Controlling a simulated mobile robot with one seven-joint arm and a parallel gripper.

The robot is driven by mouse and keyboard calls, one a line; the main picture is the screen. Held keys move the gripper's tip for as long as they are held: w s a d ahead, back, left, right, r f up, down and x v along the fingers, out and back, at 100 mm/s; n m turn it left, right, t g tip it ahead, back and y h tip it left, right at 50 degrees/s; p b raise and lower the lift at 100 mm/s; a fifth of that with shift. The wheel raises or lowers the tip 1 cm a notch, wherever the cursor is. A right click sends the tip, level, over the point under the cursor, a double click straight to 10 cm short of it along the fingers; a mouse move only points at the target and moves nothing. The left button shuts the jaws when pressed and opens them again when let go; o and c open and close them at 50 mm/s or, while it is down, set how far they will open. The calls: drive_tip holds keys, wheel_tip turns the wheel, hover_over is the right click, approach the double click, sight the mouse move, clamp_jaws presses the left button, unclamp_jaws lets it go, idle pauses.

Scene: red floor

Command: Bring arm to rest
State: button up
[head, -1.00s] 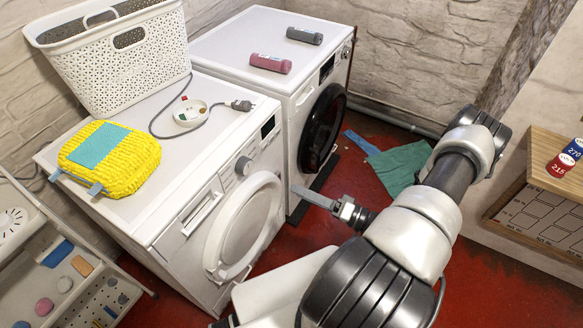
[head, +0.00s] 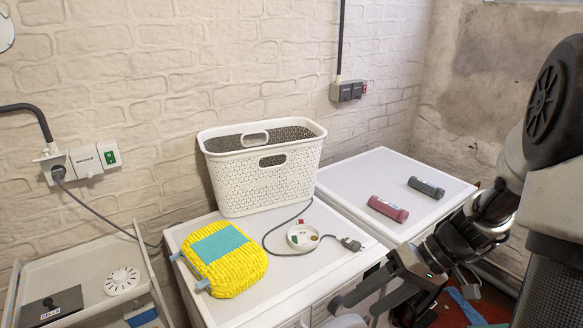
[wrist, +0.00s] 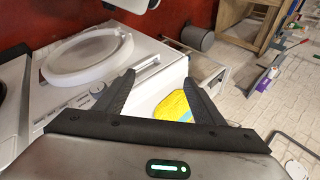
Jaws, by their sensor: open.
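My gripper (wrist: 159,82) is open, and nothing is between its fingers in the wrist view. In the head view my gripper (head: 358,304) is at the lower right, beside the front of the white machines. My arm is folded along the right edge of the head view. The near white washing machine (wrist: 70,104) lies beyond the fingers in the wrist view. The yellow textured pad (wrist: 172,107) shows partly behind the right finger.
A white basket (head: 262,180), the yellow pad (head: 231,272) and a round white socket unit (head: 302,237) are on the near machine. Pink (head: 387,208) and grey (head: 426,187) cylinders lie on the far machine (head: 350,180). A trolley (head: 85,262) stands left.

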drive_tip(key=s+a+r+t+h+p, duration=0.1)
drive_tip(key=a+r+h, duration=0.15)
drive_tip(key=r, duration=0.45)
drive_tip(key=s+a+r+t+h+p, duration=0.1)
drive_tip(key=r+h+p, duration=0.15)
drive_tip(key=r, duration=0.55)
drive_tip(key=s+d+r+m+t+h+p, duration=0.1)
drive_tip(key=s+d+r+m+t+h, duration=0.1)
drive_tip(key=s+r, duration=0.5)
drive_tip(key=shift+s+d+r+m+t+h, duration=0.25)
drive_tip(key=shift+s+t+h, duration=0.35)
drive_tip(key=shift+t, duration=0.3)
